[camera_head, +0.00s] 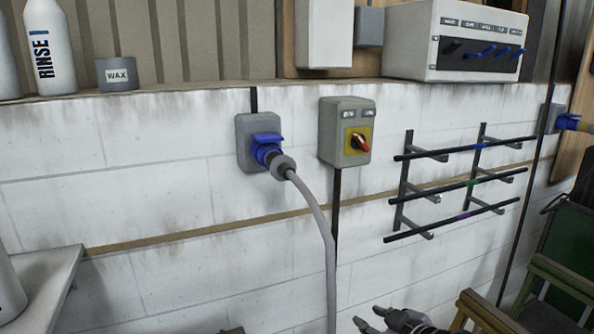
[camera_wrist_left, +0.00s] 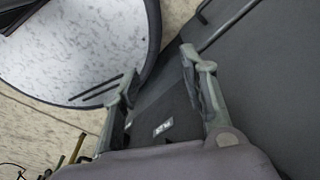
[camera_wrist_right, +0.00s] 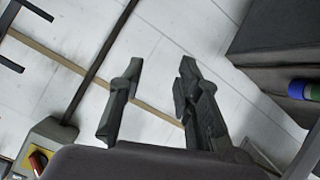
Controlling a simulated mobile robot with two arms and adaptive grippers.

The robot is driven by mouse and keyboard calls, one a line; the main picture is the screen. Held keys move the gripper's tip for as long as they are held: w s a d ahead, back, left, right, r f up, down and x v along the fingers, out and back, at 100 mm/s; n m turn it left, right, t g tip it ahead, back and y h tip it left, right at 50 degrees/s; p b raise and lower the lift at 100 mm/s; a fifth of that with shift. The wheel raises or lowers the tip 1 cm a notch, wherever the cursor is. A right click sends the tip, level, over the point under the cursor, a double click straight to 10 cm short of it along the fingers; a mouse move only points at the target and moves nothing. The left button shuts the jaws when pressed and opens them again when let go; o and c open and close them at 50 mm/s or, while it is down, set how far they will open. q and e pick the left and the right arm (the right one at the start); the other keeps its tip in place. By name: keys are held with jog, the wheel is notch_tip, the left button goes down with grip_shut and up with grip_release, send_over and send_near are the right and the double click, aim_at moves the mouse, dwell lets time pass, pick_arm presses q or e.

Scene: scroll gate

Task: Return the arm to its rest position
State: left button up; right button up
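My right gripper (camera_head: 371,317) shows at the bottom edge of the head view, in front of the white block wall and below the rotary switch box. In the right wrist view its fingers (camera_wrist_right: 161,66) stand apart with nothing between them. My left gripper (camera_wrist_left: 158,68) shows in the left wrist view, with its fingers apart and empty over dark grey surfaces. In the head view the left gripper cannot be made out clearly. Neither gripper is seen touching anything.
A blue plug (camera_head: 267,150) sits in a wall socket, its grey cable (camera_head: 326,240) hanging down. The switch box (camera_head: 345,132) has a red knob. A black rack (camera_head: 455,186) juts from the wall. A green chair-like object (camera_head: 565,245) stands right. Bottles and a WAX tin (camera_head: 116,74) stand left.

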jog(key=s+d+f+m+g+h, duration=0.1)
jog(key=s+f+m+g, duration=0.1)
jog(key=s+f, duration=0.6)
jog(key=s+d+f+m+g+h, duration=0.2)
jog(key=s+f+m+g, duration=0.1)
jog(key=s, duration=0.9)
jog(key=s+d+f+m+g+h, duration=0.1)
jog(key=s+f+m+g, duration=0.1)
jog(key=s+f, duration=0.65)
jog(key=s+f+g+b, duration=0.1)
jog(key=s+f, duration=0.1)
jog(key=f, duration=1)
jog(key=s+f+g, duration=0.1)
jog(key=s+f, duration=0.1)
jog(key=f, duration=1)
jog(key=s+d+f+g+b, duration=0.1)
jog(key=s+d+f, duration=0.2)
jog(key=s+f, duration=1.3)
notch_tip(320, 180, down, 2)
jog(key=shift+s+d+f+n, duration=0.15)
jog(key=shift+s+n, duration=0.15)
jog(key=shift+s, duration=0.1)
